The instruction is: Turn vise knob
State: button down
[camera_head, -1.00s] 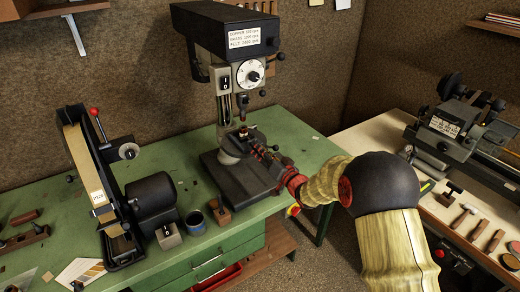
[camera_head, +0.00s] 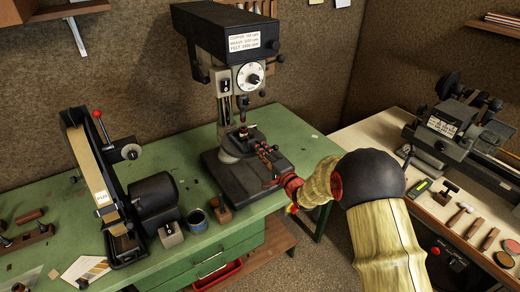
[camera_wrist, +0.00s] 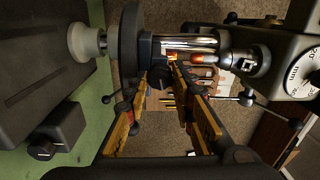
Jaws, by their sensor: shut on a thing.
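The drill press (camera_head: 238,75) stands on the green bench, and its small vise (camera_head: 242,136) sits on the press table under the chuck. In the wrist view the vise (camera_wrist: 148,48) shows close up, with bright steel rods and a dark round knob (camera_wrist: 160,77). My gripper (camera_head: 266,151) reaches in from the right at the vise. In the wrist view my gripper (camera_wrist: 162,80) has its two fingers on either side of the knob, shut on it. The contact itself is partly hidden by the fingertips.
A lathe (camera_head: 450,125) stands on the right bench with several hand tools. The drill press base (camera_head: 240,180) lies below my gripper.

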jog(key=m+p, duration=0.3)
jog(key=m, duration=0.8)
jog(key=shift+f, duration=0.2)
jog(key=shift+s, duration=0.1)
dwell(0.3)
jog(key=c, duration=1.5)
grip_release()
jog(key=v, duration=1.2)
jog(key=shift+a, duration=0.15)
